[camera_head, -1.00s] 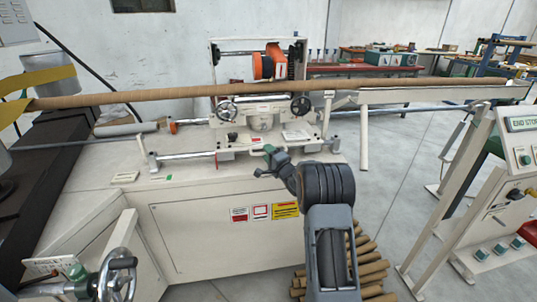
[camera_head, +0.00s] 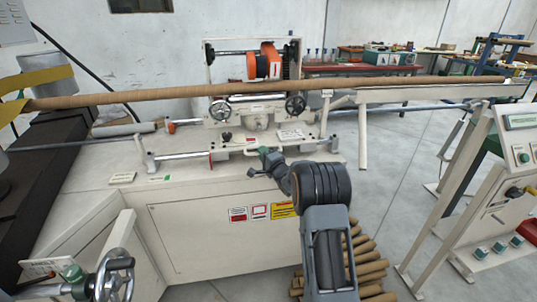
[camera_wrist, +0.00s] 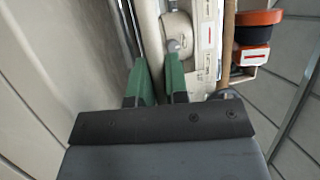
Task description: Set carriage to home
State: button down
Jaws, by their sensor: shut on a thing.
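The carriage (camera_head: 252,107) is a cream unit with two handwheels and an orange-and-black drum on a frame. It sits on the steel rails (camera_head: 180,156) of the winder, right of their left end. My gripper (camera_head: 265,157) reaches the front of the carriage from below right. The fingers hide most of the grip. It looks like part of the carriage front.
A long brown cardboard tube (camera_head: 160,97) runs across above the carriage. Several brown tubes (camera_head: 370,265) lie on the floor beside my arm. A control stand (camera_head: 500,200) is at the right. A handwheel (camera_head: 115,277) stands at lower left. Open floor (camera_head: 410,160) lies between machine and stand.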

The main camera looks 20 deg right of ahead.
jog(key=w+a+b, duration=0.1)
jog(key=a, duration=0.3)
jog(key=a+b, duration=0.1)
jog(key=a, duration=0.4)
jog(key=w+a+b, duration=0.1)
jog(key=a, duration=0.3)
jog(key=shift+w+a+f, duration=0.15)
jog(key=shift+w+a, duration=0.15)
jog(key=shift+w, duration=0.05)
jog(key=shift+w+a+b, duration=0.15)
jog(key=shift+a+b, duration=0.05)
jog(key=shift+a, duration=0.6)
jog(key=shift+w+a+b, duration=0.15)
jog(key=shift+a, duration=0.65)
jog(key=shift+d, duration=0.1)
jog(key=c, duration=1.1)
grip_release()
jog(key=shift+c, duration=0.2)
jog(key=v, duration=1.3)
jog(key=shift+s+d, duration=0.2)
jog(key=shift+s, duration=0.2)
